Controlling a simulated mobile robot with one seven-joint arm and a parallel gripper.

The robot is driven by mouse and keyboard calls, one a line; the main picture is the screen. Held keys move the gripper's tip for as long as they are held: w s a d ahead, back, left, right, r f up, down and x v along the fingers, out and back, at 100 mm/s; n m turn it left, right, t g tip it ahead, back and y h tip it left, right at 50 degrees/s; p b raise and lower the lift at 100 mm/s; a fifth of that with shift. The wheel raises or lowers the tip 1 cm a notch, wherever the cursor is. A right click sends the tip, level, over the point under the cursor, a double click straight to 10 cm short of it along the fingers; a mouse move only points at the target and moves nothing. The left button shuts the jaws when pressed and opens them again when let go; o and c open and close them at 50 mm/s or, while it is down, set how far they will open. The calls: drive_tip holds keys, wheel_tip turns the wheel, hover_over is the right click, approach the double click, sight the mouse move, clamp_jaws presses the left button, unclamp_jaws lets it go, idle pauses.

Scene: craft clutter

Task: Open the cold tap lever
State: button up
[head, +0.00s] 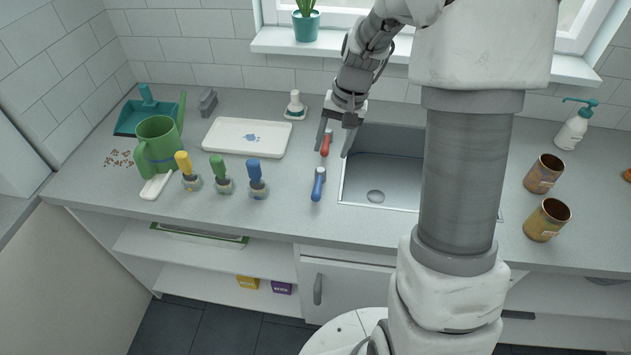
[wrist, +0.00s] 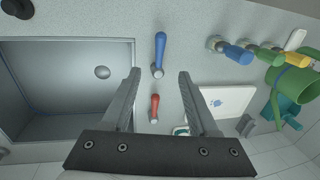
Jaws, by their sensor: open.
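The blue lever (head: 318,184), the cold one by its colour, is on the counter left of the sink, towards the front. The red lever (head: 326,143) is farther back. My gripper (head: 333,150) is open and empty, pointing down, with the red lever between its fingers as seen in the head view. In the wrist view, the blue lever (wrist: 159,54) lies just beyond the fingertips of my gripper (wrist: 160,74), and the red lever (wrist: 154,107) shows between the fingers. I see no contact with either lever.
The sink basin (head: 384,178) is right of the levers. Blue (head: 257,175), green (head: 217,169) and yellow (head: 184,164) handled tools stand to the left, near a green watering can (head: 158,140). A white tray (head: 220,138) lies behind. The counter between blue tool and blue lever is clear.

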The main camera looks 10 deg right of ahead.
sight(318, 188)
drive_tip(key=a+f, duration=0.1)
drive_tip(key=f, duration=0.9)
drive_tip(key=w+a+f, duration=0.1)
drive_tip(key=f, duration=0.3)
drive_tip(key=shift+w+a+f, duration=0.1)
drive_tip(key=shift+a+f, duration=0.25)
drive_tip(key=shift+f, duration=0.05)
clamp_jaws()
drive_tip(key=shift+p, duration=0.3)
idle(0.3)
